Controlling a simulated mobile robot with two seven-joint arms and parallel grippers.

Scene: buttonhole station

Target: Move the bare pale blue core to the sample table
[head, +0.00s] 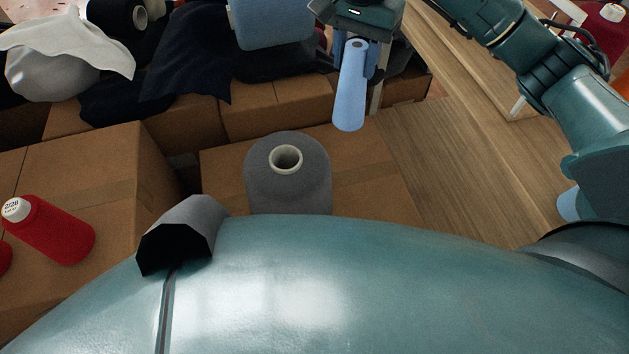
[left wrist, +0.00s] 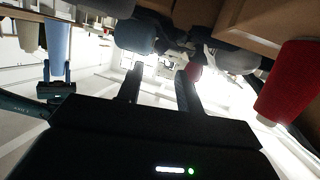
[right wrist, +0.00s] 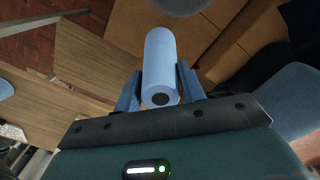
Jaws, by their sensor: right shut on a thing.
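The bare pale blue core (head: 349,95) is a slim tapered tube, hanging in my right gripper (head: 362,68) in the head view. In the right wrist view the core (right wrist: 160,50) sits between the two fingers of the right gripper (right wrist: 160,78), which is shut on it. The core also shows at the left of the left wrist view (left wrist: 57,40). My left gripper (left wrist: 158,75) is open and empty in its own wrist view; it is not seen in the head view. I cannot tell which wooden surface is the sample table.
A grey yarn cone (head: 288,185) stands on cardboard boxes (head: 375,190) below the held core. A big blue cone (head: 270,22) and dark cloth (head: 187,60) are behind. A wooden surface (head: 470,150) at the right has bare room.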

